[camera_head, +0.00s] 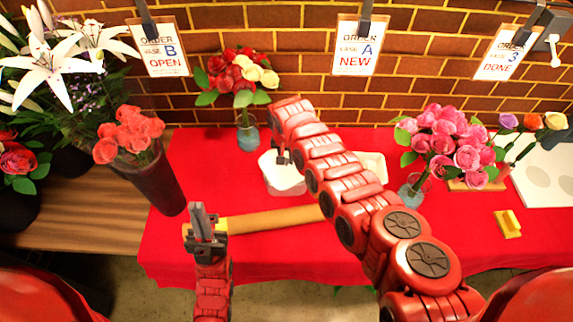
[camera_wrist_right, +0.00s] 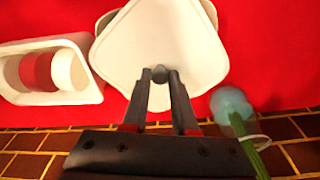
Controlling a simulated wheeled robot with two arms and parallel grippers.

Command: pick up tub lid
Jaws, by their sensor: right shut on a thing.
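The white tub (camera_head: 284,184) stands on the red table in the head view, partly hidden by my right arm. In the right wrist view the pale lid (camera_wrist_right: 165,38) fills the middle top, and a white rim shows past its corners. My right gripper (camera_wrist_right: 160,78) is shut on the small dark knob (camera_wrist_right: 160,72) of the lid. In the head view my right gripper (camera_head: 282,158) is just above the tub. Whether the lid rests on the tub or is slightly raised, I cannot tell. My left gripper (camera_head: 203,222) points up at the table's front left, apart from the tub.
A white holder with red and white rolls (camera_wrist_right: 45,72) is beside the tub. A brown paper roll (camera_head: 270,220) lies in front. A rose vase (camera_head: 247,135) stands behind, a pink bouquet (camera_head: 455,145) to the right and a dark flower bucket (camera_head: 155,182) at left.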

